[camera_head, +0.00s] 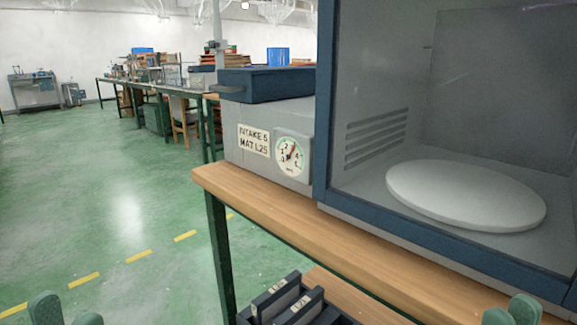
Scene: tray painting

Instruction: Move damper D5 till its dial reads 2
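A grey box on the wooden bench carries a label (253,140) reading "INTAKE 5 MAT L25". A round white dial (289,155) sits beside the label; its needle points up and slightly right, but the exact reading is too small to tell. No D5 mark is legible. My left gripper (66,311) is at the bottom left edge, fingertips apart, empty. My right gripper (511,312) is at the bottom right, fingertips apart, empty. Both are well away from the box.
A blue-framed booth (324,120) with a white round turntable (465,195) stands right of the box. The bench's wooden edge (300,232) runs across in front. A dark rack (243,316) with labelled slots is below it. Green floor is clear at left.

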